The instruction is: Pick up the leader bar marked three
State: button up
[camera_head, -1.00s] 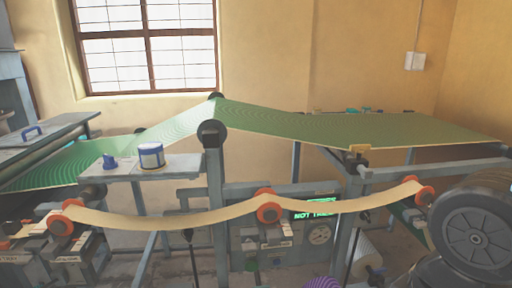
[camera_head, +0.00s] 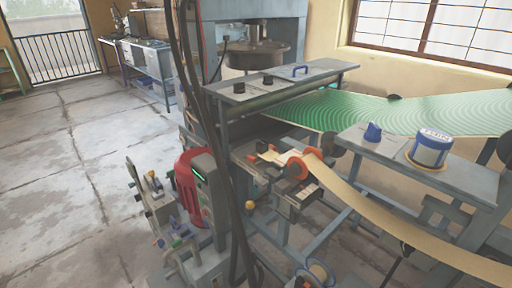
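I cannot make out a leader bar marked three in this view. My gripper is not in view. A tan strip (camera_head: 400,228) runs from an orange-red roller (camera_head: 297,167) on the press frame down to the lower right. A green sheet with a ring pattern (camera_head: 345,110) comes out of the press (camera_head: 262,35) and runs right.
A red machine (camera_head: 195,183) with levers stands at front centre. Black cables (camera_head: 190,75) hang before the press. Bare concrete floor (camera_head: 60,190) lies open at left.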

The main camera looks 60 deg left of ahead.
aim_at(261, 146)
jog(key=u, duration=1.95)
jog(key=i+j+u, duration=0.2)
jog(key=i+u, duration=0.55)
jog(key=i, duration=0.25)
